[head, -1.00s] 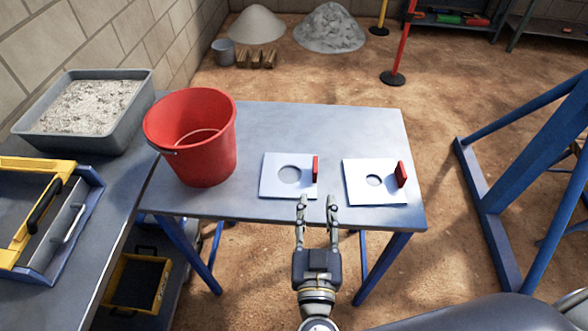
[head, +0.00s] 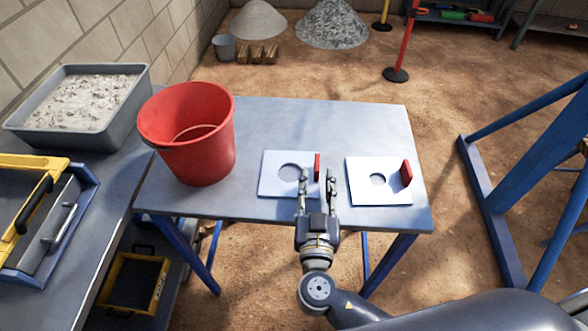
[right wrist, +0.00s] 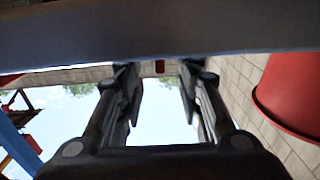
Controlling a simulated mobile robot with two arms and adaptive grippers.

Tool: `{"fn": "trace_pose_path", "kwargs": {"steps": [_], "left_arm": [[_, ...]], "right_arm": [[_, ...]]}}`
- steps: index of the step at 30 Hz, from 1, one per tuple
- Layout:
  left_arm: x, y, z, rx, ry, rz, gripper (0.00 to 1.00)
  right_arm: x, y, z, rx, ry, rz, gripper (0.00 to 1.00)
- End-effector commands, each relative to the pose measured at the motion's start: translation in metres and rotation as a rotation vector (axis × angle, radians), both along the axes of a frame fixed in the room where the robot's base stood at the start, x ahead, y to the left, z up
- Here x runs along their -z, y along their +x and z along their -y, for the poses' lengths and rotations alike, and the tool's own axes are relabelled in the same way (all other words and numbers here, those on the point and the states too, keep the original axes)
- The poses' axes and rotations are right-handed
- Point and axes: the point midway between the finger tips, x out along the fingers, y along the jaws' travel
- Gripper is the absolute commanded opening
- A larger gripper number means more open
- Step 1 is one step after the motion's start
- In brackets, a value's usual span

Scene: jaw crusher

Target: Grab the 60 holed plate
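Two white square plates lie on the table, each with a round hole and an upright red handle on its right edge. The left plate (head: 270,181) has the larger hole; the right plate (head: 379,192) has the smaller one. No size marking is readable. My right gripper (head: 316,176) is open at the left plate's right edge, its fingers on either side of the red handle (head: 317,164). In the right wrist view the open fingers (right wrist: 160,80) have a small red piece between and beyond them. I cannot tell whether they touch it. My left gripper is not in view.
The metal table (head: 330,125) has free room behind the plates. A red bucket (head: 200,150) stands at its left. A grey tray of pale material (head: 70,135) sits on the left bench. A blue frame (head: 490,205) stands to the right.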

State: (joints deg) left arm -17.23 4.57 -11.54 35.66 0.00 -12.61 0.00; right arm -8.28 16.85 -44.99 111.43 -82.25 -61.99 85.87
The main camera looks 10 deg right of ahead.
Motion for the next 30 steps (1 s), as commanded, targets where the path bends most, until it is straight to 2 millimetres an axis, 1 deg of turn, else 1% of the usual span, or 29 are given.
{"fn": "trace_pose_path", "kwargs": {"steps": [1,3,6,9,15,17,18,19,20,30], "left_arm": [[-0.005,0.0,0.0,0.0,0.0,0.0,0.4],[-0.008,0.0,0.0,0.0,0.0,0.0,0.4],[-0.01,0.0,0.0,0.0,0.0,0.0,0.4],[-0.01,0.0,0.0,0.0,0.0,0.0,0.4],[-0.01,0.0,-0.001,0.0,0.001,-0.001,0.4],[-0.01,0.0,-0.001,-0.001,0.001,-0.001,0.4],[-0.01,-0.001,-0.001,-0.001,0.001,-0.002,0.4],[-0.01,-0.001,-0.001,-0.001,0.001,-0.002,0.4],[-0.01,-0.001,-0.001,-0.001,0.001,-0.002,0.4],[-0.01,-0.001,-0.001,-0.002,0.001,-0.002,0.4]], "right_arm": [[-0.004,0.009,0.003,0.002,-0.002,0.003,0.33],[-0.003,0.019,0.005,0.001,-0.002,0.003,0.33],[-0.002,0.03,0.008,0.0,-0.001,0.001,0.33],[-0.001,0.034,0.009,0.0,0.0,0.0,0.33],[0.0,0.034,0.009,0.0,0.0,0.0,0.33],[0.0,0.034,0.009,0.0,0.0,0.0,0.2],[0.0,0.034,0.009,0.0,0.0,0.0,0.11],[0.0,0.034,0.009,0.0,0.0,0.0,0.04],[0.0,0.034,0.009,0.0,0.0,0.0,0.0],[-0.002,0.034,0.009,0.0,0.002,0.004,0.0]]}}
